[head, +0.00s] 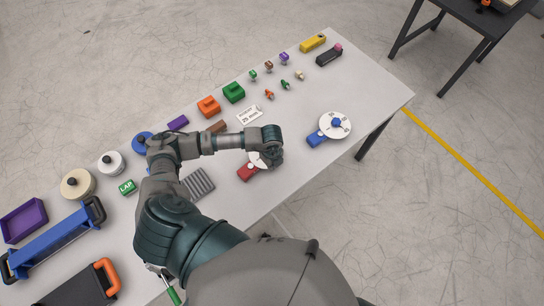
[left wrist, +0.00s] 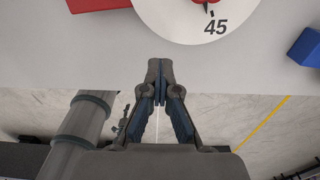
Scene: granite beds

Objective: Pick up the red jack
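The red jack (head: 247,172) lies near the front edge of the grey table. It has a red block and a white round dial, partly hidden under my left gripper in the head view. In the left wrist view the red block (left wrist: 98,3) and the white dial (left wrist: 185,22) marked 45 are cut off by the top edge. My left gripper (head: 273,157) is over the dial in the head view. In the left wrist view its fingertips (left wrist: 160,66) are together with nothing between them, apart from the dial. My right gripper is not in view.
A blue jack with a white dial (head: 335,125) lies to the right on the table (head: 375,90). A grey ribbed block (head: 198,184) lies left of the red jack. A white label card (head: 249,115) and orange (head: 208,106) and green (head: 234,92) blocks stand behind. The table's front edge is close.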

